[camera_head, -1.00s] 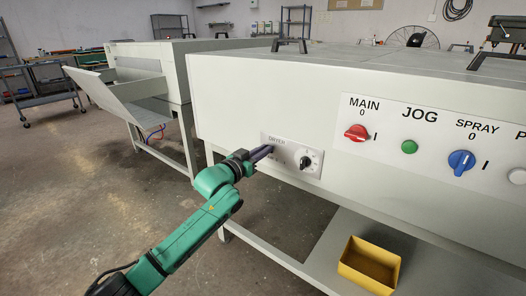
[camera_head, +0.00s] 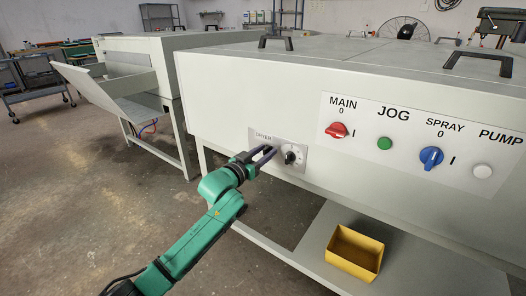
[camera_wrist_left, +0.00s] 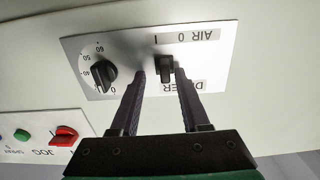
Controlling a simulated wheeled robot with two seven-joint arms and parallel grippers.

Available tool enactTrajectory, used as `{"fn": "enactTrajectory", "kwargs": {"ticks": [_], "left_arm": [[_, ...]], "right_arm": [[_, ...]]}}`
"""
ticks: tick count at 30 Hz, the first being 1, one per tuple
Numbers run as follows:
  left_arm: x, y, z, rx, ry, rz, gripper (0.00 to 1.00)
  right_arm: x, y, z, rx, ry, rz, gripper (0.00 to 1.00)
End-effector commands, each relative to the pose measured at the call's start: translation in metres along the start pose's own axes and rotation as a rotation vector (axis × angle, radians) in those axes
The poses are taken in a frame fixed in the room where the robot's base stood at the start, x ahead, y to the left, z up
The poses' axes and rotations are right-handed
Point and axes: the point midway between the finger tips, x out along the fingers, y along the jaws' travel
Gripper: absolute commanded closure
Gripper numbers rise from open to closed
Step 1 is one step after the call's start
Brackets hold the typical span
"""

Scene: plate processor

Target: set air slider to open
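The dryer panel (camera_head: 254,133) is a pale plate on the front of the white machine. In the left wrist view the panel (camera_wrist_left: 215,60) appears upside down, with the label AIR 0 I along its top. The air slider (camera_wrist_left: 167,68) is a small black piece on it. My left gripper (camera_head: 269,152) is at the panel in the head view. In the left wrist view its two dark fingers (camera_wrist_left: 160,74) are apart, one on each side of the slider. Contact cannot be told. The head view does not show the slider clearly. My right gripper is not in view.
A black dial (camera_head: 290,157) sits just right of the left gripper. A red MAIN knob (camera_head: 337,130), green JOG button (camera_head: 385,143) and blue SPRAY knob (camera_head: 431,156) are further right. A yellow bin (camera_head: 354,253) stands on the lower shelf (camera_head: 310,262).

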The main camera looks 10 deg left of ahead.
Motion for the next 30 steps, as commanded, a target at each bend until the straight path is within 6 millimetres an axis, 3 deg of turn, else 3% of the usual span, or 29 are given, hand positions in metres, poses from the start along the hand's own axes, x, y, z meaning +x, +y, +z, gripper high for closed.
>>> {"fn": "enactTrajectory", "kwargs": {"ticks": [8, 13, 17, 24, 30], "left_arm": [[-0.001, -0.002, -0.001, 0.001, 0.001, -0.003, 0.55], [-0.016, -0.003, -0.001, 0.0, 0.0, -0.004, 0.55], [-0.044, -0.002, 0.0, 0.001, -0.002, -0.002, 0.55], [-0.112, -0.001, 0.0, 0.002, -0.003, -0.001, 0.55], [-0.142, 0.0, 0.0, 0.002, 0.0, -0.001, 0.55]], "right_arm": [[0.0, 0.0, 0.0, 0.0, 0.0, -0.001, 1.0], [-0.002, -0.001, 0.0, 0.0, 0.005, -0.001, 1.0], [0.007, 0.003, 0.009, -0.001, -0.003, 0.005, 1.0], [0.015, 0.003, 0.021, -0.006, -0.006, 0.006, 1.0], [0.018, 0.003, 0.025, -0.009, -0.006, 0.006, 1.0]]}}
